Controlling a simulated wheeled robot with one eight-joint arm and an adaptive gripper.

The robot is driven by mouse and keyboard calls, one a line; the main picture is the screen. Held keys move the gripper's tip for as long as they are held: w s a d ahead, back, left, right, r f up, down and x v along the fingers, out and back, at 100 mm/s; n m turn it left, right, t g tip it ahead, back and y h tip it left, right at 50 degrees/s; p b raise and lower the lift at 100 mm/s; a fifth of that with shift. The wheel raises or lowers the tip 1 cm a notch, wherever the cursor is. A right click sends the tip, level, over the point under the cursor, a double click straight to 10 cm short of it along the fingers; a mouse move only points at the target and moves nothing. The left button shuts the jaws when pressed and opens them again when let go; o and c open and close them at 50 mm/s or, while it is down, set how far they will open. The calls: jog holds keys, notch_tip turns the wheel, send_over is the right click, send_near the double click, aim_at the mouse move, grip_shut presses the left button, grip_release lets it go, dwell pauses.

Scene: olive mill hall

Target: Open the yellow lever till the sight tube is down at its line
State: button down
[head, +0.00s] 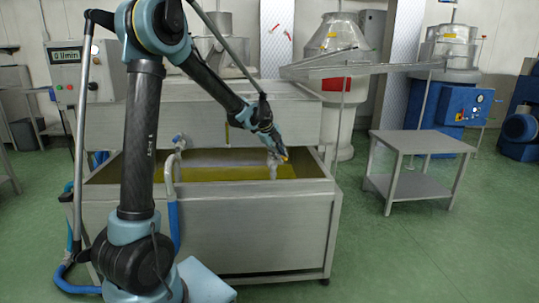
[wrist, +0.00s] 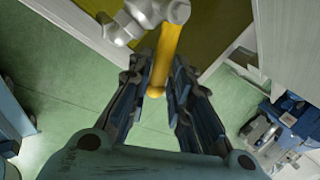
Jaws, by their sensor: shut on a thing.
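The yellow lever (wrist: 166,58) lies between the two fingers of my gripper (wrist: 157,82) in the wrist view, and the gripper is shut on it. The lever joins a grey metal valve (wrist: 145,17) at the top of that view. In the head view my gripper (head: 275,145) is at the right part of the steel tank, with the valve (head: 272,167) below it and only a small bit of yellow showing. A short upright yellowish strip (head: 227,134) on the upper tank's front may be the sight tube; its line is too small to make out.
The lower steel tank (head: 250,220) holds yellow-green liquid. A control box with a display (head: 66,56), seeming to read 0 l/min, stands at the left. A grey side table (head: 422,143) stands at the right, with open green floor in front of it. Blue hoses (head: 173,225) run at the tank's left.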

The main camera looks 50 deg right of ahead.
dwell(0.5)
jog(key=c, duration=1.6)
grip_release()
jog(key=shift+o, duration=0.2)
jog(key=shift+a+r, duration=0.1)
jog(key=v, duration=1.1)
jog(key=shift+w+a+r, duration=0.2)
jog(key=shift+r, duration=0.15)
jog(key=shift+c, duration=0.2)
